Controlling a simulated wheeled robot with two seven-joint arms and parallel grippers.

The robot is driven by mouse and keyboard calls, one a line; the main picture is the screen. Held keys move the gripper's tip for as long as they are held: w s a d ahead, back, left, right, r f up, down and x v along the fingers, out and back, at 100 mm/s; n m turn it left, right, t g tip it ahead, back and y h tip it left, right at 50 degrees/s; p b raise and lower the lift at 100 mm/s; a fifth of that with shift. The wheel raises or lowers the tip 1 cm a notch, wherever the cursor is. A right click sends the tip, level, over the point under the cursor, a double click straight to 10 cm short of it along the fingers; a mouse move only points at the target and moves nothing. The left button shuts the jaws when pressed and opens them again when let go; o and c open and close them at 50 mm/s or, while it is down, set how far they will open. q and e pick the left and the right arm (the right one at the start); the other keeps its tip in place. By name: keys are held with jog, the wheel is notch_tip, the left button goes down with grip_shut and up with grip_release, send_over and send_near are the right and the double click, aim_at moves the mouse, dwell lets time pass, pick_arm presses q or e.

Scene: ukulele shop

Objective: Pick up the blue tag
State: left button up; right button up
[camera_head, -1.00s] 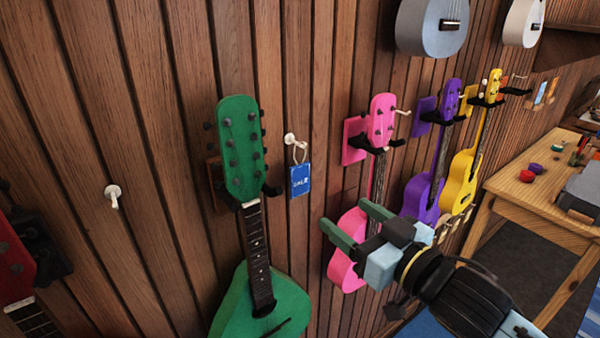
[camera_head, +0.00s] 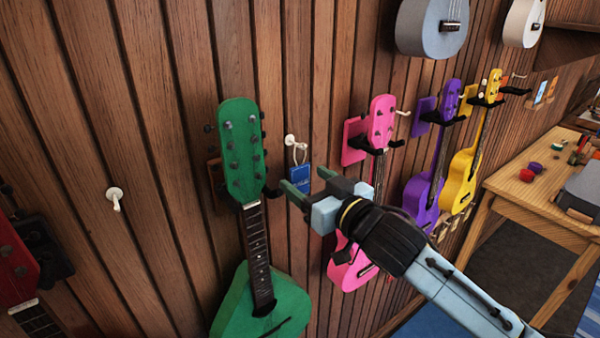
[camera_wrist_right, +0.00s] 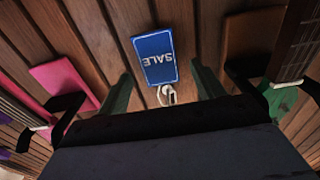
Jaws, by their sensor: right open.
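The blue tag (camera_head: 300,176) hangs by a loop from a white peg (camera_head: 290,140) on the wooden wall, just right of the green ukulele's head. In the right wrist view the tag (camera_wrist_right: 155,57) reads SALE, upside down, with the white peg (camera_wrist_right: 166,95) below it. My right gripper (camera_head: 292,195) is open and empty. Its green fingers are just below and in front of the tag in the head view, hiding its lower part. In the wrist view the fingers (camera_wrist_right: 160,85) stand on either side of the peg, apart from the tag. My left gripper is not in view.
A green ukulele (camera_head: 258,305) hangs close left of the tag, and a pink ukulele (camera_head: 345,270) hangs to the right. Purple (camera_head: 420,195) and yellow (camera_head: 460,180) ukuleles hang farther right. An empty white peg (camera_head: 114,195) is at left. A wooden table (camera_head: 535,200) stands at right.

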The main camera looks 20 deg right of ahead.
jog(key=shift+x, duration=0.75)
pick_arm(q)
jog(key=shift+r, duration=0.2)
pick_arm(e)
jog(key=shift+c, duration=0.2)
jog(key=c, duration=1)
